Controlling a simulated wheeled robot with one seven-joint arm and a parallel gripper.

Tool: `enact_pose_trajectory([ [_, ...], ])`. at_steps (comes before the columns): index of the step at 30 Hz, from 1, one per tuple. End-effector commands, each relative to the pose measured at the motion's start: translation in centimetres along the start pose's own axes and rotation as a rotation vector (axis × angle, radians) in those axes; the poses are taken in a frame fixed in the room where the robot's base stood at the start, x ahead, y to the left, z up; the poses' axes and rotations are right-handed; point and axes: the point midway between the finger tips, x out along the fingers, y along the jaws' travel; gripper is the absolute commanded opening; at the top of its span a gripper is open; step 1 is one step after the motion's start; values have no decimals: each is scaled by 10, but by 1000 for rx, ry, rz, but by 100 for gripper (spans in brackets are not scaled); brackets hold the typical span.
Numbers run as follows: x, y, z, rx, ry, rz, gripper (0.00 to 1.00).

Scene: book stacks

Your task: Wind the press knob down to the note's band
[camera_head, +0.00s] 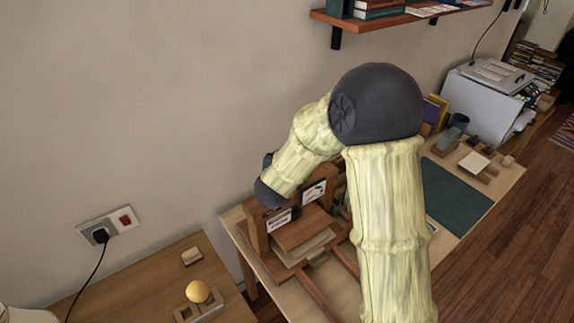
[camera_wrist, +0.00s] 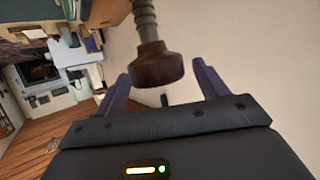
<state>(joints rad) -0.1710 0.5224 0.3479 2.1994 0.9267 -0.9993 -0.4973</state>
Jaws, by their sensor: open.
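The press (camera_head: 257,232) is a wooden frame with a board and paper on its bed, standing on the table in the head view. A white card with coloured marks (camera_head: 314,192) and a white label with dark print (camera_head: 279,221) are on it. Both are too small to read, and I see no clear band. In the wrist view the knob (camera_wrist: 156,66) is dark brown, on a grey threaded screw (camera_wrist: 145,20). My gripper (camera_wrist: 161,80) is open, its purple fingers on either side of the knob with visible gaps. My arm hides the knob in the head view.
The table holds a dark green mat (camera_head: 455,198) and small wooden blocks. A grey machine (camera_head: 487,95) stands behind. A shelf (camera_head: 375,20) with books juts from the wall above. A lower desk (camera_head: 130,290) with a yellow ball (camera_head: 198,291) is at the left.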

Motion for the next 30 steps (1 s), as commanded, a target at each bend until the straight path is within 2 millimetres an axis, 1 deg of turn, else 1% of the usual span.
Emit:
enact_pose_trajectory([
  [5, -20, -1, 0, -1, 2, -3, 72],
  [8, -38, -1, 0, -1, 3, -4, 72],
  [24, -143, -2, -1, -1, 5, -7, 72],
  [27, -158, -2, -1, 0, 5, -4, 72],
  [30, -167, -1, -1, -1, 4, -3, 72],
])
